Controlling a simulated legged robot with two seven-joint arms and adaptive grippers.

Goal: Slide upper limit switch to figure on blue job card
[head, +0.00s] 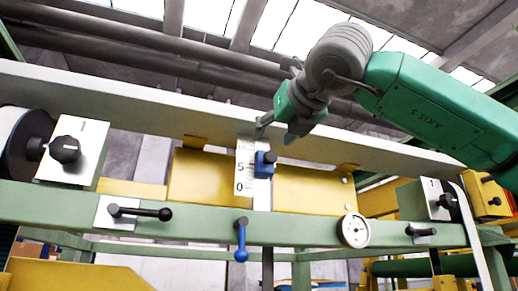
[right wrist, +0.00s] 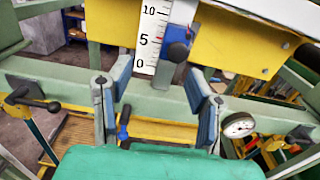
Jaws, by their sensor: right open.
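A white scale plate (head: 244,172) marked 0, 5 and 10 stands upright on the machine's middle post. A blue slider with a dark knob (head: 265,163) sits at its right edge, roughly level with the 5. In the right wrist view the slider (right wrist: 178,44) and scale (right wrist: 151,38) lie beyond my fingertips. My right gripper (head: 277,128) is above and just right of the slider in the head view. In the wrist view its fingers (right wrist: 158,80) are apart with nothing held. I see no blue job card. My left gripper is out of view.
A blue-handled lever (head: 241,238) hangs below the scale on the green beam (head: 200,222). A round dial (head: 355,230) is to its right. Black handles (head: 140,212) and a knob plate (head: 66,150) are at left. Yellow panels (head: 310,190) flank the post.

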